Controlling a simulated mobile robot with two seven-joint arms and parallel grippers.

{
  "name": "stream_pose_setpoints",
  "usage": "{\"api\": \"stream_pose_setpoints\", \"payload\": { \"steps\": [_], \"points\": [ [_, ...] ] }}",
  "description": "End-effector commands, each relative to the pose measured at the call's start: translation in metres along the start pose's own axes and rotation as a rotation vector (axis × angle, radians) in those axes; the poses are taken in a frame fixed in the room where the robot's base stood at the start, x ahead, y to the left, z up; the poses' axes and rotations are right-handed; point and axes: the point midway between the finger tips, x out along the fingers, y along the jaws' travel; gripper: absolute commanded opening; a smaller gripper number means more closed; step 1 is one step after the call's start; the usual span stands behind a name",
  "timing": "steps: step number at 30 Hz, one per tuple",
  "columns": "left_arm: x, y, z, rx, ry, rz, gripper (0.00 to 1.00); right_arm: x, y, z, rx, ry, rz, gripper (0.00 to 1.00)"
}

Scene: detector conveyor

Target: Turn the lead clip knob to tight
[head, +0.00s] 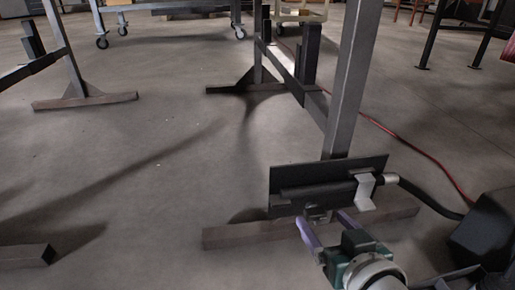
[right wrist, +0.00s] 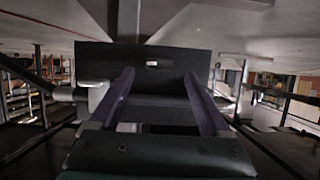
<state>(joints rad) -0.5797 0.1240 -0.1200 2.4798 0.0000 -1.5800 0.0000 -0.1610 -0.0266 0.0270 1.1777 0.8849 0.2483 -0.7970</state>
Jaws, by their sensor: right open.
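A dark rectangular plate (head: 287,181) with a thick dark bar across it is fixed low on a grey metal post. A pale bracket (head: 365,190) sits at its right end, where a cable connector (head: 388,180) meets it. A small grey metal part (head: 318,212) shows below the plate's lower edge; I cannot tell whether it is the lead clip knob. My right gripper (head: 323,219) is open, with its purple fingers pointing at the plate's lower edge. In the right wrist view the plate (right wrist: 105,58) stands beyond the spread fingers (right wrist: 159,76). My left gripper is out of view.
The post (head: 348,85) rises behind the plate from a brown floor foot (head: 235,237). A black cable runs right to a dark box (head: 485,232). A red cord (head: 415,147) lies on the floor. Open floor is at the left.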

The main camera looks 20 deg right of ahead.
Motion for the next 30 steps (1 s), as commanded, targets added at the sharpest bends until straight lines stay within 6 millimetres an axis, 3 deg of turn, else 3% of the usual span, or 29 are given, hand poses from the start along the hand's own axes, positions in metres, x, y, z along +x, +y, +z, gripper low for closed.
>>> {"api": "stream_pose_setpoints", "payload": {
  "steps": [1, 3, 10, 30],
  "points": [
    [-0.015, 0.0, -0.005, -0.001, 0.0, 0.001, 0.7, -0.015, 0.0, -0.006, -0.003, -0.003, 0.0, 0.81],
    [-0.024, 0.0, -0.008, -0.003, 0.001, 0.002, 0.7, -0.03, 0.0, -0.006, -0.002, -0.004, 0.0, 0.81],
    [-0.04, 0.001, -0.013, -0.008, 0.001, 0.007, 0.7, -0.062, 0.0, -0.003, 0.0, -0.002, -0.001, 0.81],
    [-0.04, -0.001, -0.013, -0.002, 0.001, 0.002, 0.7, -0.067, 0.0, 0.0, 0.001, 0.0, 0.0, 0.81]
  ]
}}
